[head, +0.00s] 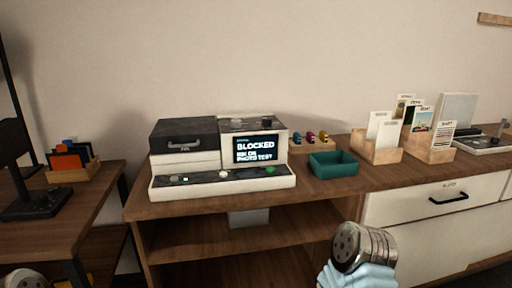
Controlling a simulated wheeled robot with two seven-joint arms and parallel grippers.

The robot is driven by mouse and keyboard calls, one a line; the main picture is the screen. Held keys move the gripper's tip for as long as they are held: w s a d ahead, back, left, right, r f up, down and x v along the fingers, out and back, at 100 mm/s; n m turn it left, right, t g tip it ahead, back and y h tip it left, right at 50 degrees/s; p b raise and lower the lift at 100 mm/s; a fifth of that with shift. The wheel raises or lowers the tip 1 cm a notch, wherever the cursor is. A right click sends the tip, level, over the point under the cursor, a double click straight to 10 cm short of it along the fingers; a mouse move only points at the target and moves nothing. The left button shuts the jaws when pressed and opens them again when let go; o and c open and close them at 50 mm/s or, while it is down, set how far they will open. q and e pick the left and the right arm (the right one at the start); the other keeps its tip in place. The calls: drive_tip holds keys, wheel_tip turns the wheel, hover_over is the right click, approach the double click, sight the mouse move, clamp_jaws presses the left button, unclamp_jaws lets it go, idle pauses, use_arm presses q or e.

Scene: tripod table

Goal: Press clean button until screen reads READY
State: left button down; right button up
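A white and dark printer (220,158) stands on the wooden desk. Its tilted screen (255,149) reads BLOCKED in large letters, with smaller lines below that seem to mention ink and a photo test. The front ledge carries a pale round button (224,174), a green button (270,170) and small lit marks at the left. The button labels are too small to read, so I cannot tell which is the clean button. Parts of my arms show at the bottom edge, well short of the printer. The fingers of both grippers are out of view.
A teal tray (334,171) and a wooden rack of small coloured items (312,146) stand right of the printer. Wooden card holders (376,154) are further right. A drawer (440,198) is shut below. A side table (95,192) is at the left.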

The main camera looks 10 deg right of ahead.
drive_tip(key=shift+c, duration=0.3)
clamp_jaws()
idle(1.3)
